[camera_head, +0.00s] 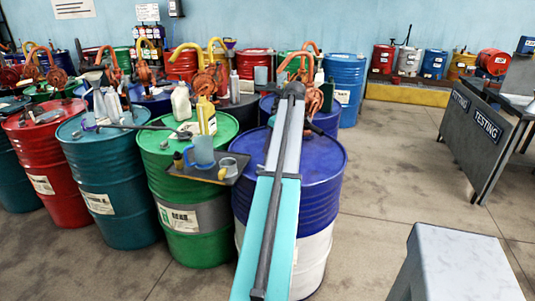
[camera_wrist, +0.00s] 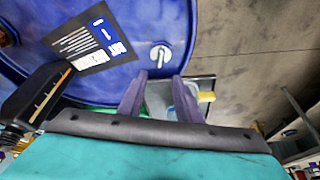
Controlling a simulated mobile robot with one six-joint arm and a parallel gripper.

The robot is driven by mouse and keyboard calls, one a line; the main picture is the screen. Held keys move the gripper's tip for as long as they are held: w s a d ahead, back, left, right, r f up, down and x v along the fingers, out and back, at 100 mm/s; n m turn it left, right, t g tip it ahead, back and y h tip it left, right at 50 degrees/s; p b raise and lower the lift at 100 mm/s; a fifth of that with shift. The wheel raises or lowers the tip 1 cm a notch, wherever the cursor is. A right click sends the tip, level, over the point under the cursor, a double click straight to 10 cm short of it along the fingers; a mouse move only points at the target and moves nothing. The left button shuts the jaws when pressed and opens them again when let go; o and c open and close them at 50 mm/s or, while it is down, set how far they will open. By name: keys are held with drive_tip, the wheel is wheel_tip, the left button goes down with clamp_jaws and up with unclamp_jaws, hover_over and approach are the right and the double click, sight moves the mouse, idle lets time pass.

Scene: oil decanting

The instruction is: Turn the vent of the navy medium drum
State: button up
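A navy drum (camera_head: 325,165) with a white lower part stands at the centre of the head view, with my arm reaching over its top. In the wrist view, a navy drum top (camera_wrist: 110,25) with a printed label fills the upper left. A small pale vent fitting (camera_wrist: 160,54) sits on it near the edge. My gripper (camera_wrist: 158,78) is open and empty, its two fingertips just below the fitting in the picture. I see no contact, and cannot tell the height gap. My gripper is not clearly visible in the head view.
A dark tray (camera_head: 214,174) with a blue jug (camera_head: 201,152) and a mug stands on the green drum (camera_head: 190,215) to the left. A black bottle (camera_wrist: 27,100) is at the wrist view's left. Orange pumps stand behind.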

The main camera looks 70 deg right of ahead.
drive_tip(key=shift+v, duration=1.3)
drive_tip(key=shift+s, duration=0.2)
